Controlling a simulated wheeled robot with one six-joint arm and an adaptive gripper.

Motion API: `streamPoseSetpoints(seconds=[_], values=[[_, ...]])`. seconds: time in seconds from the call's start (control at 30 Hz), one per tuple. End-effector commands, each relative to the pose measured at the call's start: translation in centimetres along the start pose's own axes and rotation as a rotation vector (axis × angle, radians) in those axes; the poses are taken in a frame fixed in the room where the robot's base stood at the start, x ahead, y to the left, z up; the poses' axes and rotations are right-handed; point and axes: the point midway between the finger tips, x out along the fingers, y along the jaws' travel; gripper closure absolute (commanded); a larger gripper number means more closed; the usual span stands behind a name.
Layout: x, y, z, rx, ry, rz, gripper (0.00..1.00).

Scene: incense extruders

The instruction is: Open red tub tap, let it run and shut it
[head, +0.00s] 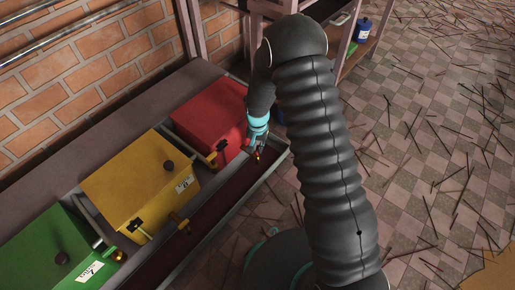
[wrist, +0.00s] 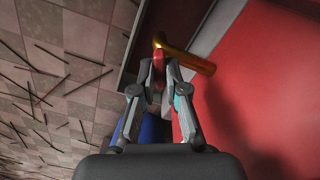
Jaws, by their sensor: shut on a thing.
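The red tub (head: 212,112) stands at the far end of the row of tubs, against the brick wall. Its red side (wrist: 268,75) fills the right of the wrist view. The brass tap (wrist: 190,57) sticks out from that side. My gripper (wrist: 159,72) is shut on the red tap handle (wrist: 158,62) at the outer end of the tap. In the head view my gripper (head: 257,149) is at the front of the red tub, with a bit of brass showing below it. I cannot tell whether anything flows from the tap.
A yellow tub (head: 135,180) and a green tub (head: 40,250) stand nearer in the row. A long trough (head: 205,225) runs below the taps. A shelf with a blue-labelled container (head: 363,30) stands behind. Thin sticks litter the tiled floor (head: 430,130) at right.

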Motion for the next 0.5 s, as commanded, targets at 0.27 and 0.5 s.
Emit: streamPoseSetpoints(seconds=[0.27,0.5], values=[[0.10,-0.01,0.01,0.232,0.000,0.000,1.00],[0.05,-0.01,0.01,0.373,0.000,0.000,1.00]])
